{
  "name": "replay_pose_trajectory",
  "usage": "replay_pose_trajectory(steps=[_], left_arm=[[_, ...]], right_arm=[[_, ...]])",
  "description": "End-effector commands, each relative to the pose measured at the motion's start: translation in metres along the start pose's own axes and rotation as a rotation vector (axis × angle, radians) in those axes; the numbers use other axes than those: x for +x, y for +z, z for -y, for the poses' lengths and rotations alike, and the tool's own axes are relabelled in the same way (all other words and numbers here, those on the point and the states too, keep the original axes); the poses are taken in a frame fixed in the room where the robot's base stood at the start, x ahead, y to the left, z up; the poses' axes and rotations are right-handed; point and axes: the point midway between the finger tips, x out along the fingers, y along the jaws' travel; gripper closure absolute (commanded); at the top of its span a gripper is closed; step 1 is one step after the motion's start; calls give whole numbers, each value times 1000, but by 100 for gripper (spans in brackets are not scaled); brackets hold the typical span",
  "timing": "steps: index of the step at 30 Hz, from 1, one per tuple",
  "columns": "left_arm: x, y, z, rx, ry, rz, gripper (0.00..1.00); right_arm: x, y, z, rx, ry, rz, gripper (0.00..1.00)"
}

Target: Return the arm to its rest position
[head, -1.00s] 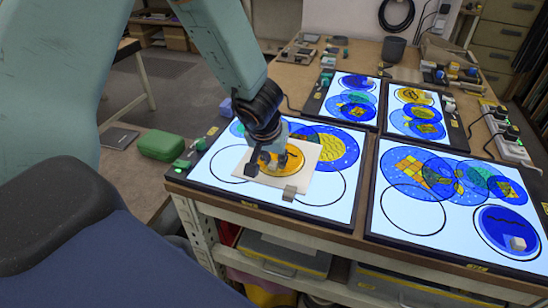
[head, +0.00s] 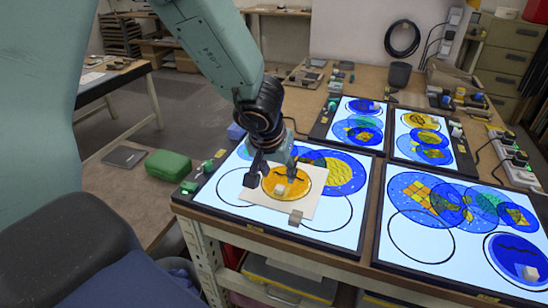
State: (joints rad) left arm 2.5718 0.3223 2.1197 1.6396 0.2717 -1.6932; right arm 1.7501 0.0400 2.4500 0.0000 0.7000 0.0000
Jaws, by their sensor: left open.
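My left gripper (head: 271,178) is open, fingers pointing down, over the near left light panel (head: 215,192). It is at or just above an orange painted disc (head: 296,184) on a white square sheet (head: 312,203). A small pale block (head: 279,189) sits on the disc below the fingers; nothing shows held. A grey block (head: 295,217) stands at the sheet's front edge. My left arm comes in from the upper left. My right gripper is not in view.
A near right light panel (head: 409,264) holds blue and yellow discs and a pale block (head: 530,273). Two smaller panels (head: 351,104) (head: 400,124) stand behind. A power strip (head: 520,165) is at the right.

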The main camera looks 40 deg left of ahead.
Motion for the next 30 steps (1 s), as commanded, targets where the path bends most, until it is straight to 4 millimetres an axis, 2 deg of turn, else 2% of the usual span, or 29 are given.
replay_pose_trajectory(steps=[6, 12, 30], left_arm=[[-35, 0, 0, -1, 2, -3, 53], [-54, 0, 0, 1, 1, -1, 53], [-61, 2, 0, 0, 1, 1, 53]], right_arm=[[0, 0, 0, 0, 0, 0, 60], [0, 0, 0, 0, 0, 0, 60], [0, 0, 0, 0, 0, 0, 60]])
